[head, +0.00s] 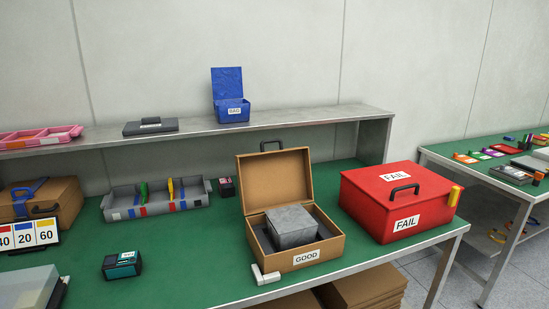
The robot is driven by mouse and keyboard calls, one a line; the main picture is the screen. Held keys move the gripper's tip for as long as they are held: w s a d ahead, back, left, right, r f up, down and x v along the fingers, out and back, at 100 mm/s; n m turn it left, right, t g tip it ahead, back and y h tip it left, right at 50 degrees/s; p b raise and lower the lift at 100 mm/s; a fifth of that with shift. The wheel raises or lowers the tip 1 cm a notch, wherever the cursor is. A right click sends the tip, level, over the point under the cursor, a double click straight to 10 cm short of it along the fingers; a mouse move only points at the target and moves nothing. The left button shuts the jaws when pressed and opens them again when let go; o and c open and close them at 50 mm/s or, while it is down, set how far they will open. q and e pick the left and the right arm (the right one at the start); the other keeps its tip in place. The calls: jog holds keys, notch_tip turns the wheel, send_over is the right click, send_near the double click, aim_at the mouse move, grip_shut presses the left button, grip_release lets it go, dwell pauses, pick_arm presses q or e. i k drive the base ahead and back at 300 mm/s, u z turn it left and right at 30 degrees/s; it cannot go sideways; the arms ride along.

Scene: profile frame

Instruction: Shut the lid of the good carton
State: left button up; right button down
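The good carton (320,254) is a brown box labelled GOOD on its front, standing on the green bench top. Its lid (274,180) is open and stands up at the back, leaning slightly, with a dark handle (271,145) on its top edge. A grey block (293,226) sits inside the carton and rises above the front rim. Neither my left gripper nor my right gripper is in view.
A shut red FAIL case (372,200) stands close on the right. A white L-shaped piece (265,276) lies at the carton's front left corner. A grey parts tray (158,200) and a small dark box (122,265) are to the left. A shelf (290,119) runs behind.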

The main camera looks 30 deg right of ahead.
aim_at(266, 180)
jog(key=z, duration=1.15)
jog(key=i, duration=0.8)
jog(key=u, duration=0.5)
jog(key=k, duration=0.35)
jog(key=u, duration=0.45)
